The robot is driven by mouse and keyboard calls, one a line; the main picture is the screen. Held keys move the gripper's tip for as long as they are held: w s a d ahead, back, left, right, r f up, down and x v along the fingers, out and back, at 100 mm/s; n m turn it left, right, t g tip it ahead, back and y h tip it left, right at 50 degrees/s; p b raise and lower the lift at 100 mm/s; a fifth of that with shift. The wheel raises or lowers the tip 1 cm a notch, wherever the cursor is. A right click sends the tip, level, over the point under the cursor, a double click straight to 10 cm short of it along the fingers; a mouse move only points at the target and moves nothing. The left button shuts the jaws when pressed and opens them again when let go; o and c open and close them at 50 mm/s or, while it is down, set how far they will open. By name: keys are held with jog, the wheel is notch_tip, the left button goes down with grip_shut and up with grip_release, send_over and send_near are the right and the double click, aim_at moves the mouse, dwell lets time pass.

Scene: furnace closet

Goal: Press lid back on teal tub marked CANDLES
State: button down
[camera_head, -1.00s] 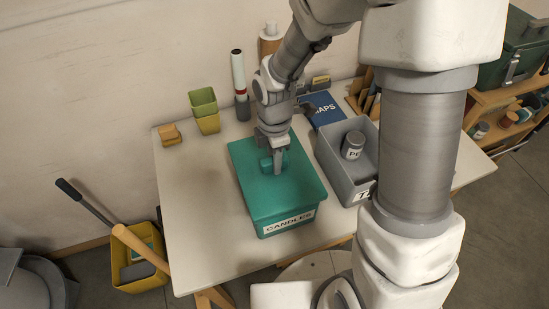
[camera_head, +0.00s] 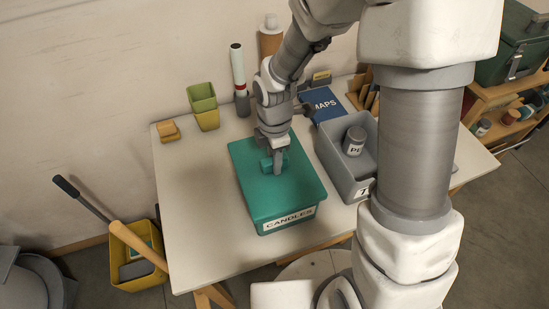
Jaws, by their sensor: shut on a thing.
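The teal tub marked CANDLES (camera_head: 289,219) stands on the white table, its label facing the front. A teal lid (camera_head: 285,189) lies over the tub's top and looks about level. Whether its rim is fully seated all round cannot be told from this view. My gripper (camera_head: 277,169) points down at the lid's middle and is shut on the lid's raised teal handle. The fingers hide part of the handle, and my arm covers the lid's back edge.
A grey bin (camera_head: 336,168) holding a labelled can stands close to the tub's right. A blue MAPS book (camera_head: 322,106) lies behind. The table's left part (camera_head: 195,200) is clear.

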jog(key=shift+f, duration=0.3)
jog(key=c, duration=0.5)
grip_release()
notch_tip(320, 180, up, 18)
jog(key=shift+f+p, duration=0.25)
jog(key=shift+p, duration=0.75)
jog(key=shift+s, duration=0.1)
